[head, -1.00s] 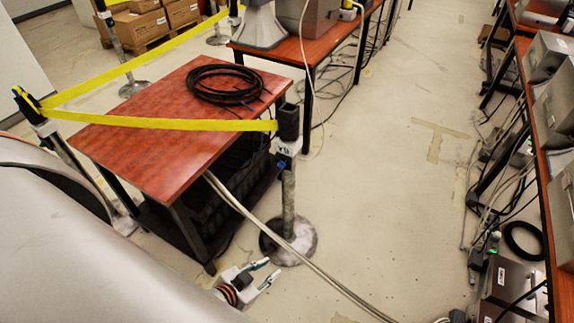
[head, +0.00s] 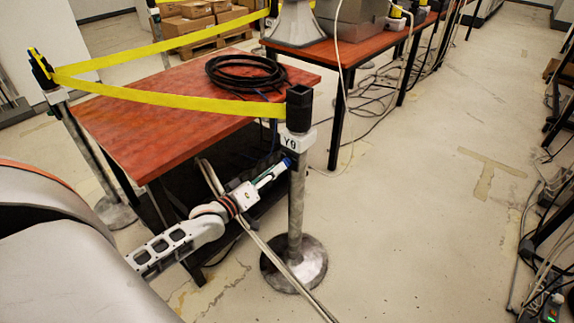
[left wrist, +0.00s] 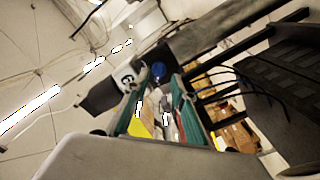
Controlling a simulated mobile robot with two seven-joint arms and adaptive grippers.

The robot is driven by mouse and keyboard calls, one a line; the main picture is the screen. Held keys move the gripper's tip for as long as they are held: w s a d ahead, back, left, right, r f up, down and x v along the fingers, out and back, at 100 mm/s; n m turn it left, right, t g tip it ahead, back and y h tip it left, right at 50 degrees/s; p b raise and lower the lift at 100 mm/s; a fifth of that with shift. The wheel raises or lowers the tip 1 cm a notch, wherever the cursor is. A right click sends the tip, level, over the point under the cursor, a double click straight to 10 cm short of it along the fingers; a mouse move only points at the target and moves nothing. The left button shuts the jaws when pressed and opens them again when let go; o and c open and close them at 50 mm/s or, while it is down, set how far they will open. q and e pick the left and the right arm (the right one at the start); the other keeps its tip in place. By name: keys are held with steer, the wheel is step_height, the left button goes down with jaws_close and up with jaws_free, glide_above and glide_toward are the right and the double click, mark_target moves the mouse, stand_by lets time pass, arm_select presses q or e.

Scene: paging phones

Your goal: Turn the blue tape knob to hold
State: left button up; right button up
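The blue tape knob (head: 286,163) is on the side of the head of a grey barrier post (head: 297,205), just below a white label (head: 299,141). My left gripper (head: 274,174) reaches up from the lower left with its fingertips close to the knob. In the left wrist view the blue knob (left wrist: 158,70) shows just beyond the tips of the green-padded fingers (left wrist: 158,88). The fingers are apart with a gap between them, and nothing is gripped. I cannot tell whether a fingertip touches the knob. My right gripper is not in view.
Yellow tape (head: 180,100) runs from the post head to another post (head: 85,150) at the left. A red-brown table (head: 150,115) with a black cable coil (head: 245,72) stands behind. Pale cables (head: 262,248) pass under my left arm. Floor to the right is mostly clear.

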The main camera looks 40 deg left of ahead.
mark_target(285, 161)
arm_select(q)
steer(key=shift+w+d+b, duration=0.15)
steer(key=shift+w+b, duration=0.05)
steer(key=shift+w, duration=1.1)
steer(key=shift+w+d+b, duration=0.15)
steer(key=shift+w+b, duration=0.05)
steer(key=shift+w, duration=1.05)
steer(key=shift+c, duration=0.4)
jaws_close()
